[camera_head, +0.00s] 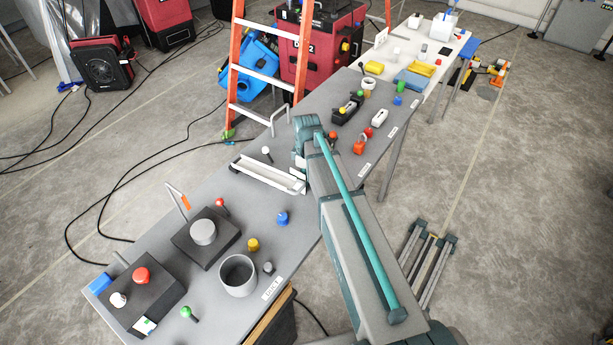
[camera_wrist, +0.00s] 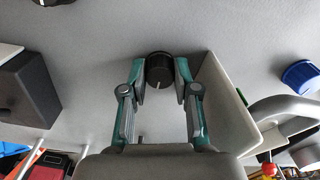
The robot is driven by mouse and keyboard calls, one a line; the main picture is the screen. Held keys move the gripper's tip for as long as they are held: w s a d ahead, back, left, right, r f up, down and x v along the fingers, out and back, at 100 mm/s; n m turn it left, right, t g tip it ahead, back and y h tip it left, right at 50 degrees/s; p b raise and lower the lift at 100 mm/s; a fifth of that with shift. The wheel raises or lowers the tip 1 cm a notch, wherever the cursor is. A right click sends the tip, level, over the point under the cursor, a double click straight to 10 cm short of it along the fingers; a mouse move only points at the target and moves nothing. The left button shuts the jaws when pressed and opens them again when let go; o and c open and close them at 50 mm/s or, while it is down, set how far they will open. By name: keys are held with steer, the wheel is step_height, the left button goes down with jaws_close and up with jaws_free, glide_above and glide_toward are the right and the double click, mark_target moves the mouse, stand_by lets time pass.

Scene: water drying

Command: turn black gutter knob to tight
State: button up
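The black gutter knob (camera_wrist: 159,72), with a pale pointer line on its face, sits between my two fingertips in the wrist view. My gripper (camera_wrist: 160,78) has a finger on either side of it, and both pads appear to touch its sides. The pale gutter (camera_wrist: 222,98) lies just right of the right finger in that view. In the head view the white gutter (camera_head: 265,176) lies across the grey table, and my gripper (camera_head: 306,152) is at its right end. The knob is hidden behind my arm there.
On the grey table (camera_head: 240,195) stand a dark box with a grey knob (camera_head: 203,232), a grey cup (camera_head: 238,275) and a blue knob (camera_head: 283,218). The wrist view shows a dark box (camera_wrist: 28,90) at left and a blue cap (camera_wrist: 300,76) at right.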

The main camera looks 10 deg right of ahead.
jaws_close()
steer(key=shift+m, duration=0.3)
steer(key=m+b, duration=0.1)
steer(key=m, duration=0.2)
steer(key=shift+b, duration=0.35)
steer(key=m+b, duration=0.1)
steer(key=m, duration=0.4)
steer(key=m+b, duration=0.1)
steer(key=m, duration=0.3)
steer(key=shift+m, duration=0.3)
steer(key=m, duration=0.4)
steer(key=shift+m+b, duration=0.4)
